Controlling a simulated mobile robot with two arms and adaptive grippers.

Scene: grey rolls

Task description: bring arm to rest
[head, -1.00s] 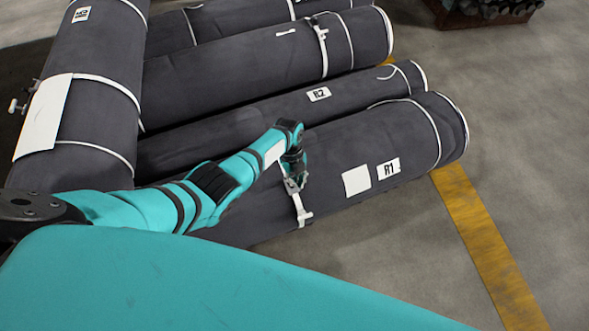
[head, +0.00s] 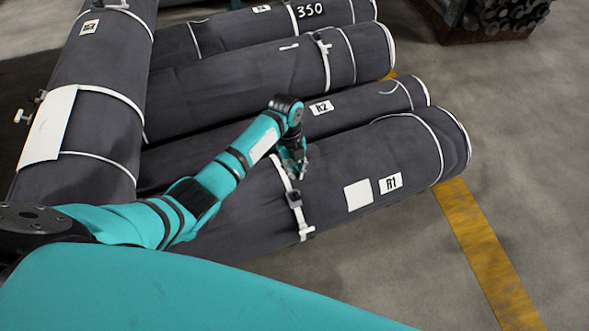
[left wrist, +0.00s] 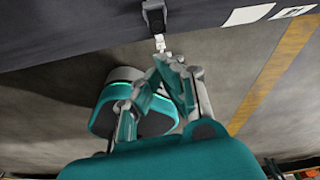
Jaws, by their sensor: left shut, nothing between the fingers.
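My left arm, teal with black bands, reaches in from the left of the head view. My left gripper (head: 302,172) hangs at its end, above the front roll marked R1 (head: 415,150). It is shut and empty. A white strap with a dark buckle (head: 294,199) runs around that roll just below the gripper. The gripper (left wrist: 172,62) also shows in the left wrist view, with the strap's buckle (left wrist: 154,16) beyond it on the dark roll. My right gripper is not in view.
Several grey rolls lie side by side behind R1, including one marked R2 (head: 370,100). Another roll (head: 100,110) lies across them at the left. A yellow floor line (head: 485,250) and open concrete lie at the right. A dark rack of rolls (head: 490,18) stands at the far back.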

